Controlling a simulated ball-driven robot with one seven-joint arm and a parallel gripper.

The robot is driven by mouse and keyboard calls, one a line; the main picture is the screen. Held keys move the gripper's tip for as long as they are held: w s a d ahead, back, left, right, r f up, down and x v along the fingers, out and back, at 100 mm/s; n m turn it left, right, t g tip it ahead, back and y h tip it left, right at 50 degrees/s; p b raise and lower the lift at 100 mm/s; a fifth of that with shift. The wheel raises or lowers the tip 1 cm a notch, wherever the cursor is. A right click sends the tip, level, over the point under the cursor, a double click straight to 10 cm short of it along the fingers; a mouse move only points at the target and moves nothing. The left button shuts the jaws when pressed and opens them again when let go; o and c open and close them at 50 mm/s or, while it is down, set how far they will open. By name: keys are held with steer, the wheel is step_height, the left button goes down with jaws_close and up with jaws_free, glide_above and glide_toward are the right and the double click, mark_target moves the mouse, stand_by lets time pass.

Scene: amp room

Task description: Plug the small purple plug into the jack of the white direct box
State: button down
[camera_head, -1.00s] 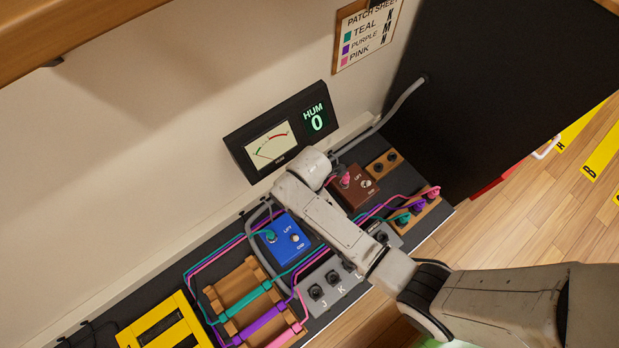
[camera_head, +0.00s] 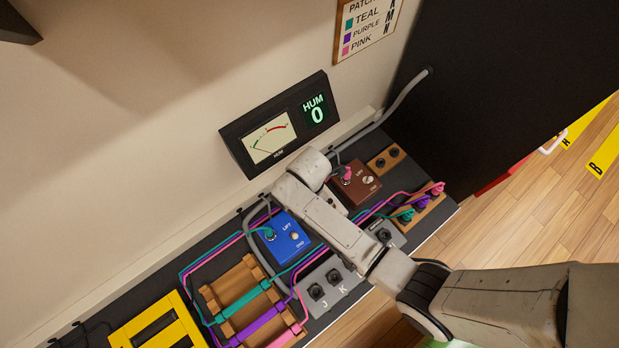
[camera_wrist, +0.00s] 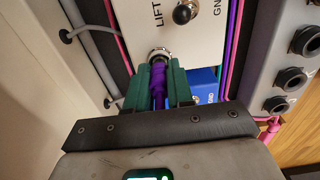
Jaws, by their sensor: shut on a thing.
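The white direct box (camera_wrist: 208,40), marked LIFT, is at the top of the wrist view. Its silver jack (camera_wrist: 158,52) is on the near edge of its face. My gripper (camera_wrist: 158,82), with green fingers, is shut on the small purple plug (camera_wrist: 157,76). The plug is in line with the jack and its tip meets the jack ring. I cannot tell how deep it sits.
The blue box (camera_head: 284,240) with a teal plug stands left of my arm, the brown box (camera_head: 355,184) with a pink plug right of it. A grey jack strip (camera_head: 328,283) lies in front. The hum meter (camera_head: 278,128) reads 0. Several cables run close by.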

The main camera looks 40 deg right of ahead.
stand_by(0.4)
steer(key=c, duration=0.9)
jaws_free()
step_height(320, 180, up, 11)
steer(key=p, duration=0.5)
steer(key=shift+f+p, duration=0.1)
steer(key=shift+p, duration=0.25)
steer(key=shift+d, duration=0.1)
